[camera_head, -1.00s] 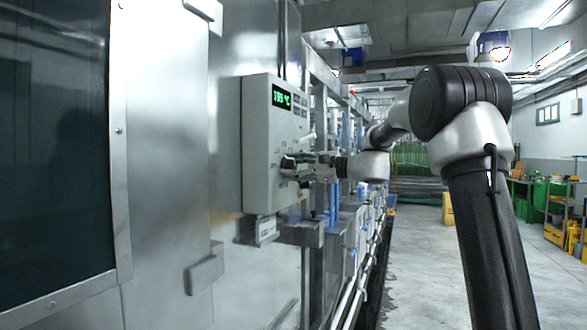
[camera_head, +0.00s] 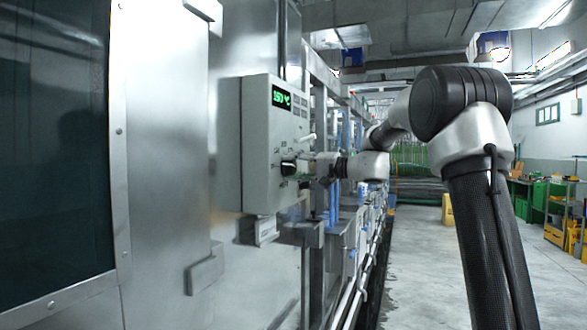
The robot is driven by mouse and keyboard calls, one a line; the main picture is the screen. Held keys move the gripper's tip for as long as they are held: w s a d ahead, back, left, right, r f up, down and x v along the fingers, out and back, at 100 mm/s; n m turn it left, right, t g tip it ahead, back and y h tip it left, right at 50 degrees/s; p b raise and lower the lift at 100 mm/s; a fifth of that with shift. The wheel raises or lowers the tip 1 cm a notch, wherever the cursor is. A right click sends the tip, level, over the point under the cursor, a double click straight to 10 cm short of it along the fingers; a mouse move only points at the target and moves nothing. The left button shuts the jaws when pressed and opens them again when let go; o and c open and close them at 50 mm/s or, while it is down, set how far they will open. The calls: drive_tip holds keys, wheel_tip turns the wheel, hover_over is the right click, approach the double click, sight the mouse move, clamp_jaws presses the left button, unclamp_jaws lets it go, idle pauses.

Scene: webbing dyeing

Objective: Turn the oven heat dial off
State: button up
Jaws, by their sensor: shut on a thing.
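The oven control box (camera_head: 257,150) is a pale grey panel on the steel oven wall, left of centre. Its green display (camera_head: 281,97) seems to read about 150 °C, though the digits are small. The black heat dial (camera_head: 288,167) sits low on the panel's face, with small marks around it. My gripper (camera_head: 301,167) reaches in from the right at dial height and is shut on the dial. The fingers are small and partly merge with the panel, so the dial's exact pointer angle is hard to read.
A pale lever (camera_head: 306,138) sticks out of the panel just above my gripper. Steel frames and pipes line the machine behind the box.

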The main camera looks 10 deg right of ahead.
drive_tip(key=shift+n, duration=1.6)
drive_tip(key=shift+f+n, duration=0.1)
drive_tip(key=shift+n, duration=0.2)
drive_tip(key=o, duration=1)
drive_tip(key=shift+d, duration=0.1)
drive_tip(key=v, duration=1.2)
